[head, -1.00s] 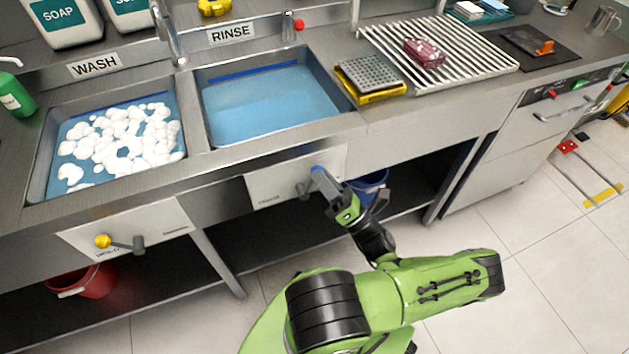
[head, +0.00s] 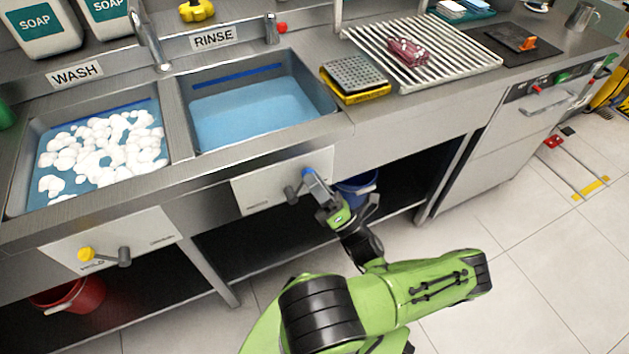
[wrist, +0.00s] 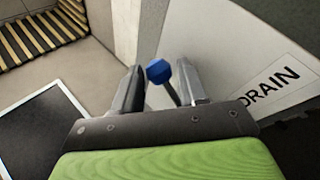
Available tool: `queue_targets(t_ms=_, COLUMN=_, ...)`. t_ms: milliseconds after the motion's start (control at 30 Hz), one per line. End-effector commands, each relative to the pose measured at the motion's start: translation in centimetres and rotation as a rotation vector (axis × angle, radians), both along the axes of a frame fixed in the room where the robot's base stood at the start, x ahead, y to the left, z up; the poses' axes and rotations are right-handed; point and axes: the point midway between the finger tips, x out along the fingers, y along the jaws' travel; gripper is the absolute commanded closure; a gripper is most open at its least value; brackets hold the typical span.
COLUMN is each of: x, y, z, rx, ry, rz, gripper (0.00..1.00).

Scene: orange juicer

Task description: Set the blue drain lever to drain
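The blue drain lever knob (head: 308,172) is at the right end of the white panel (head: 262,187) under the rinse sink. In the wrist view the blue knob (wrist: 158,71) tops a thin grey stem and lies between my two fingers. My gripper (wrist: 160,84) is open around it, with a visible gap on the knob's left. The right finger is close to the stem; I cannot tell whether it touches. The DRAIN label (wrist: 272,86) is to the right of my gripper. In the head view my gripper (head: 317,186) partly hides the lever.
A second panel (head: 60,240) under the wash sink has a yellow-knobbed lever (head: 87,254). The rinse sink (head: 240,118) holds blue water. A blue bucket (head: 357,187) stands under the counter behind my gripper.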

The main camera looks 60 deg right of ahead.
Motion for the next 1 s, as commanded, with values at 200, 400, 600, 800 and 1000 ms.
queue_targets(t_ms=200, x=-0.3, y=0.0, z=-0.2, rx=-0.002, ry=0.0, rz=-0.001, gripper=0.58)
queue_targets(t_ms=400, x=-3.6, y=0.6, z=-2.7, rx=-0.001, ry=0.003, rz=-0.007, gripper=0.58)
queue_targets(t_ms=600, x=-8.3, y=1.6, z=-6.2, rx=-0.002, ry=0.003, rz=-0.008, gripper=0.58)
queue_targets(t_ms=800, x=-11.7, y=2.3, z=-8.6, rx=-0.002, ry=0.0, rz=-0.004, gripper=0.58)
queue_targets(t_ms=1000, x=-12.7, y=2.6, z=-9.1, rx=0.0, ry=0.0, rz=0.0, gripper=0.58)
